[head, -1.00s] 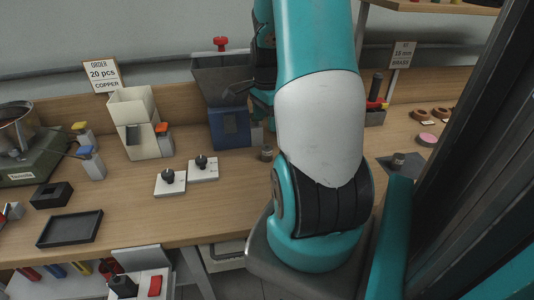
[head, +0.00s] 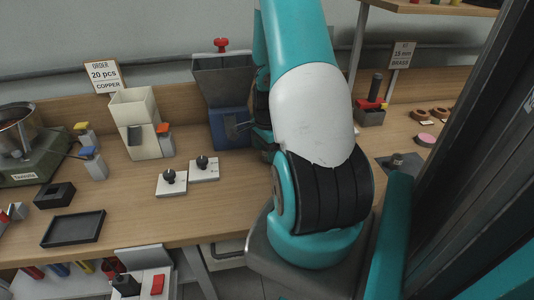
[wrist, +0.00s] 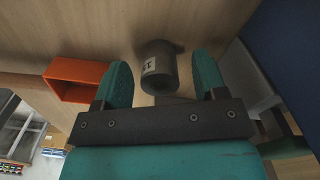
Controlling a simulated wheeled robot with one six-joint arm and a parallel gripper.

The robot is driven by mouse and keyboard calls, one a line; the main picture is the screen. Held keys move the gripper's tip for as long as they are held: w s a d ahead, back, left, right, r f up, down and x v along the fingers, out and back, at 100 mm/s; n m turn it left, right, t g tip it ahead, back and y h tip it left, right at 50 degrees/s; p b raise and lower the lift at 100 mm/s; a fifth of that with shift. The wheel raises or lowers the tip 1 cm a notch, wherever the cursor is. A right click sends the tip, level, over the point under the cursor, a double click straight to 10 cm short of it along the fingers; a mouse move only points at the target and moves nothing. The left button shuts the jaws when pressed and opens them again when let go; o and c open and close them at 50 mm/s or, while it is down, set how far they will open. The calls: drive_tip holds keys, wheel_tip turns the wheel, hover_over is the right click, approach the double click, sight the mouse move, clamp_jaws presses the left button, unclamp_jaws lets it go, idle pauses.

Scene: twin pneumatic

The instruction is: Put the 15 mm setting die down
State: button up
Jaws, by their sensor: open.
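The setting die (wrist: 158,67), a dark grey cylinder with a bore and a small white label, shows in the wrist view on the wooden surface. Its label is too small to read surely. My gripper (wrist: 162,75) is open, with one teal finger on each side of the die and visible gaps between fingers and die. In the head view my arm hides the die and most of the gripper, beside the blue base of the grey hopper (head: 229,128).
An orange open box (wrist: 78,79) lies left of the fingers in the wrist view. In the head view, two white plates with black knobs (head: 171,186) stand left of my arm. Another small cylinder sits on a dark plate (head: 388,165) at right. Bench front is partly clear.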

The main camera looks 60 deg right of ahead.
clamp_jaws()
drive_tip(key=shift+r, duration=0.1)
